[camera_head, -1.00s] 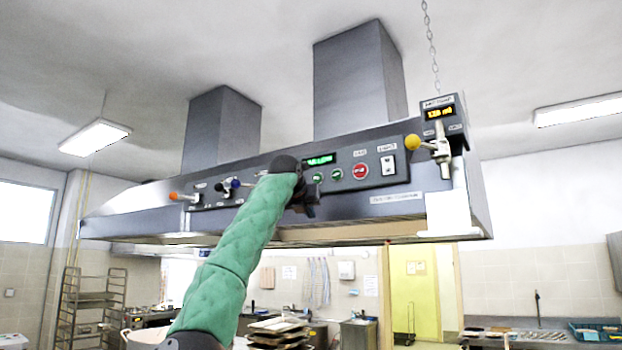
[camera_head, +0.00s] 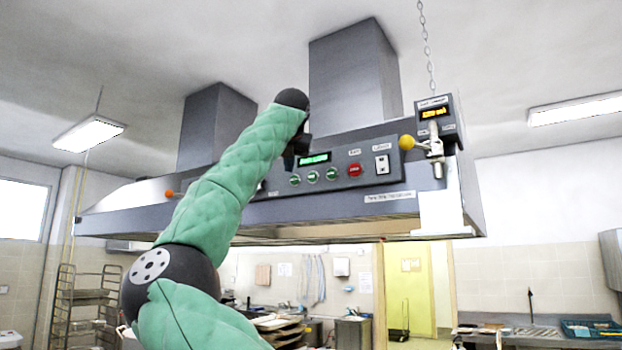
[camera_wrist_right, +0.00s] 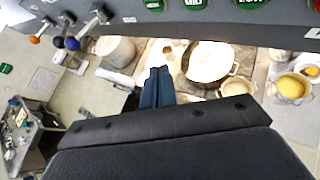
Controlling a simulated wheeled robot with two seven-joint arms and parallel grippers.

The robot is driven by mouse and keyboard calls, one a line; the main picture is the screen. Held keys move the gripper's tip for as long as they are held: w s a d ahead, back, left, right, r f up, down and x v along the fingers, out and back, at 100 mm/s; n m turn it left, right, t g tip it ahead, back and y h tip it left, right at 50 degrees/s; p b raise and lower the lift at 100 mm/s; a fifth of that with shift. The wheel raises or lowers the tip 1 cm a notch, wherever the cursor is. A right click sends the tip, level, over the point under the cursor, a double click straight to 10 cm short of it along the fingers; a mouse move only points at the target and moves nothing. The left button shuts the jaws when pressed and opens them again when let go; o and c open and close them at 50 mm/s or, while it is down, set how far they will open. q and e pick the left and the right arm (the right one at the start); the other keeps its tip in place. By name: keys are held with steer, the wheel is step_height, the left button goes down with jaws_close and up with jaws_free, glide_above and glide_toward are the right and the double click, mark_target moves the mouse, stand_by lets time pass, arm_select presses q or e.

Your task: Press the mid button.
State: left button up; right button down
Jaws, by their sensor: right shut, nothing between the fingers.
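Three round green buttons sit in a row on the hood's control panel in the head view. The middle green button (camera_head: 313,177) is between the left one (camera_head: 295,180) and the right one (camera_head: 331,174). In the wrist view the middle button (camera_wrist_right: 193,3) seems to read MID and is cut by the top edge. My right gripper (camera_head: 297,156) is up and left of the buttons in the head view, apparently apart from them. The wrist view shows its blue fingers (camera_wrist_right: 158,74) shut and empty, below the button row. My left gripper is not in view.
A red button (camera_head: 355,169), a green display (camera_head: 314,159) and a switch (camera_head: 382,165) share the panel. A yellow-knobbed lever (camera_head: 407,142) is to the right, an orange knob (camera_head: 169,193) to the left. Below, the wrist view shows a large pan (camera_wrist_right: 210,62) and bowls.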

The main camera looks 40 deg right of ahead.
mark_target(312, 177)
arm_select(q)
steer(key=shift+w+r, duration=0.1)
arm_select(e)
steer(key=shift+d, duration=0.1)
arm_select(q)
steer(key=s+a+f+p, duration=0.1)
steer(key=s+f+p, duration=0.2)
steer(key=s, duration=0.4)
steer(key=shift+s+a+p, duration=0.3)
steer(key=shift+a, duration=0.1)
arm_select(e)
steer(key=shift+w+d, duration=0.55)
steer(key=shift+d, duration=0.8)
steer(key=shift+w+d, duration=0.6)
steer(key=shift+d, duration=0.7)
steer(key=shift+w+d, duration=0.55)
steer(key=shift+d, duration=0.8)
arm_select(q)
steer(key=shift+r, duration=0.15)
arm_select(e)
steer(key=shift+w+d, duration=0.1)
steer(key=shift+d, duration=0.25)
